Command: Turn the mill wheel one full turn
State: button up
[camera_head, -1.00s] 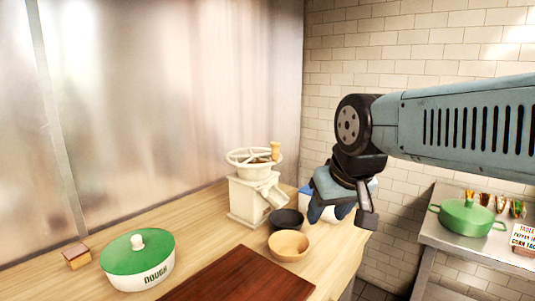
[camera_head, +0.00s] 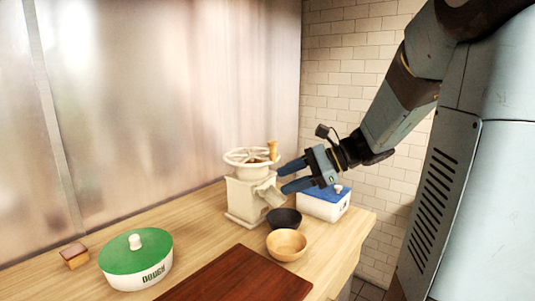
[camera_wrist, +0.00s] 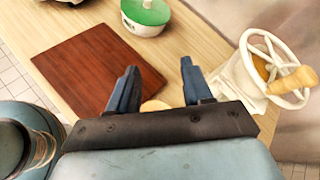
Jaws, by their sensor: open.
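The mill is a cream block with a spout, standing on the wooden counter near the back wall. Its mill wheel (camera_head: 250,158) is a cream spoked ring lying flat on top, with an upright wooden handle (camera_head: 273,149) at its right rim.
A dark bowl (camera_head: 284,218) and a wooden bowl (camera_head: 287,245) stand in front of the mill. A blue-lidded white box (camera_head: 325,202) is to the right. A red-brown board (camera_head: 240,277) and green-lidded dough pot (camera_head: 136,262) are nearer. A tiled wall (camera_head: 345,60) is behind.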

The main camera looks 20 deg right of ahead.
jog(key=w+d+m+t+y, duration=0.2)
jog(key=w+d+m+t, duration=0.2)
jog(key=w+d+m, duration=0.25)
jog(key=m+t, duration=0.4)
send_near(273, 160)
jog(key=shift+h, duration=0.4)
jog(key=w+a+r, duration=0.1)
jog(key=w+a, duration=0.1)
jog(key=w+a+r, duration=0.1)
jog(key=w+a, duration=0.1)
jog(key=w, duration=0.1)
jog(key=w+a+r, duration=0.1)
jog(key=w+a, duration=0.1)
jog(key=a, duration=0.1)
jog(key=shift+w+a, duration=0.1)
jog(key=shift+w, duration=0.25)
grip_shut()
jog(key=shift+a, duration=0.2)
jog(key=shift+d, duration=0.15)
